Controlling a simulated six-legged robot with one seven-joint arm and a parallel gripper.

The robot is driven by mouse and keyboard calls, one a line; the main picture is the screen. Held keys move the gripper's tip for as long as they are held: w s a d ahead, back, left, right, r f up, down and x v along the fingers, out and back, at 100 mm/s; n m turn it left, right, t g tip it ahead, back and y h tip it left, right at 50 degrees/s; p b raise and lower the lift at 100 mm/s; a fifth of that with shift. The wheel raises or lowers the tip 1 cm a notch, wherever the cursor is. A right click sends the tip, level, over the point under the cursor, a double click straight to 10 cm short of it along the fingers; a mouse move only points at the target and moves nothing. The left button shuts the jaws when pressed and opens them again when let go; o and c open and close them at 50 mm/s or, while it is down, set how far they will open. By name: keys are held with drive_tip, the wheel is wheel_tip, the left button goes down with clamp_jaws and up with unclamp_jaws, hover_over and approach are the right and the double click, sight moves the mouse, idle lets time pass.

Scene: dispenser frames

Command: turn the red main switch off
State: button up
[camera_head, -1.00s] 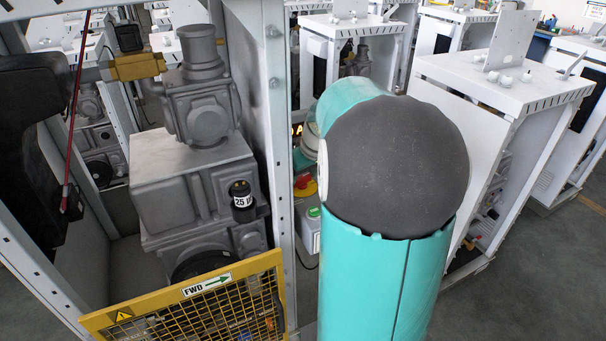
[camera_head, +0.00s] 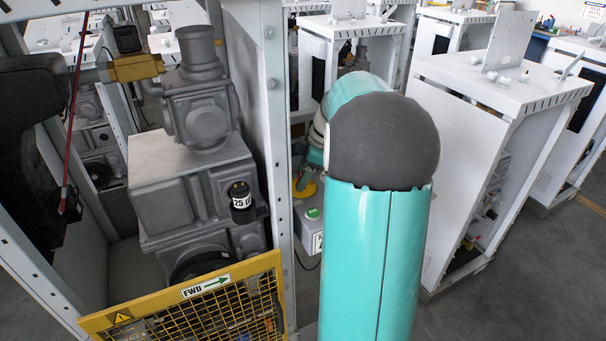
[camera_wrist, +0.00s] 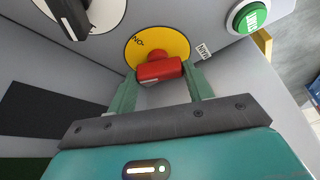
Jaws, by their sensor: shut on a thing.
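The red main switch (camera_wrist: 158,68) sits on a round yellow plate (camera_wrist: 172,41) on a grey panel in the wrist view. My gripper (camera_wrist: 158,78) has its two green fingers on either side of the red handle and is shut on it. The handle lies roughly crosswise in the picture, tilted slightly. Lettering on the yellow plate is partly legible as "NO" at its upper left. In the head view my teal arm hides the switch, and only part of the yellow plate (camera_head: 306,188) shows beside it.
A green push button (camera_wrist: 248,16) is at the upper right of the panel in the wrist view. A black knob (camera_wrist: 70,14) on a white disc is at the upper left. In the head view, a grey frame post (camera_head: 272,150) and yellow mesh guard (camera_head: 200,305) stand left of my arm.

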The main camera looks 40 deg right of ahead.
drive_tip(key=n+g, duration=0.1)
drive_tip(key=n, duration=0.1)
drive_tip(key=n+y, duration=0.1)
drive_tip(key=n, duration=0.2)
drive_tip(key=shift+w+g, duration=0.15)
drive_tip(key=shift+g, duration=0.25)
drive_tip(key=shift+n, duration=0.3)
drive_tip(key=o, duration=1)
drive_tip(key=shift+d, duration=0.1)
drive_tip(key=v, duration=1.3)
drive_tip(key=shift+r, duration=0.4)
